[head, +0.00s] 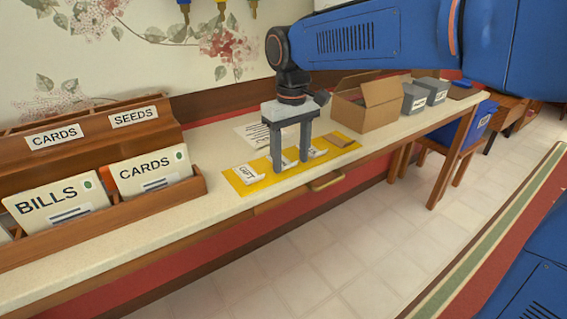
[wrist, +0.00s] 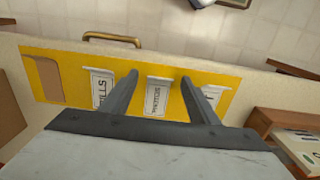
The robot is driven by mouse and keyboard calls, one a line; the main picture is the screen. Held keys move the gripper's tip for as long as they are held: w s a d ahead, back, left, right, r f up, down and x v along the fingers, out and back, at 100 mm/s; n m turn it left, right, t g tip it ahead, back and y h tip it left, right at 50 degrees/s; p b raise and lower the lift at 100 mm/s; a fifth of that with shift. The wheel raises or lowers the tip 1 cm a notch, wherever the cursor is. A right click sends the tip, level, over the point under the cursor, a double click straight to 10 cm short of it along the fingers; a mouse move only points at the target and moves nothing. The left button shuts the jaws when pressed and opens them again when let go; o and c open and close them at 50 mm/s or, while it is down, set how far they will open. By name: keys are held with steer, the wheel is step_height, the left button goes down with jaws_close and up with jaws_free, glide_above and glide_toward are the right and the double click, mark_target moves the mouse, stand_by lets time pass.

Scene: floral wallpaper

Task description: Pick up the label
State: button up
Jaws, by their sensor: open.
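Several small white labels with dark print lie on a yellow mat (head: 268,190) on the counter. My gripper (head: 290,165) is open, pointing down over the mat. In the wrist view, the middle label (wrist: 157,98) lies between my two fingers (wrist: 159,78), apart from both; its print is too small to read surely. A label ending in "LLS" (wrist: 101,88) is beside one finger. Another label (wrist: 213,94) is partly hidden by the other finger. In the head view, the leftmost label (head: 246,173) is clear of the fingers, and the middle one is partly hidden.
A brown piece (wrist: 46,78) lies at the mat's end. A printed sheet (head: 255,134) lies behind my gripper. An open cardboard box (head: 378,106) stands to the right. A wooden card rack (head: 190,188) with "BILLS" and "CARDS" stands to the left. A drawer handle (head: 327,181) is on the counter's front.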

steer(key=shift+f, duration=0.25)
steer(key=c, duration=1.1)
